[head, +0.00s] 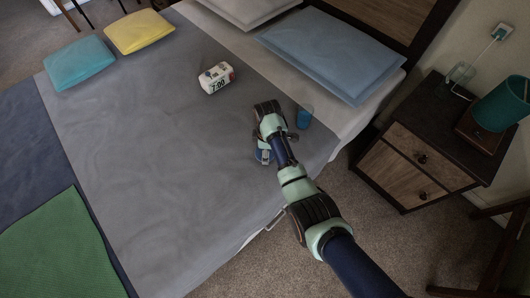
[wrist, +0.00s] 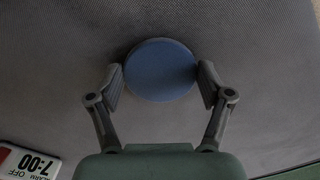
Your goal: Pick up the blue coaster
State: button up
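The blue coaster (wrist: 160,68) shows in the wrist view as a round, plain blue disc against the grey bed cover. My gripper (wrist: 161,82) is spread wide, with one finger at the left side of the coaster and one at the right. The fingertips look very close to its rim; I cannot tell whether they touch it. In the head view my arm reaches over the right part of the bed, and its end hides much of the spot there.
A white alarm clock (head: 217,77) lies on the grey cover (head: 150,140); it also shows in the wrist view (wrist: 28,163). Pillows and a nightstand (head: 420,150) are further right.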

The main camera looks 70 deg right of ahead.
notch_tip(320, 180, up, 20)
jog(key=p, duration=0.9)
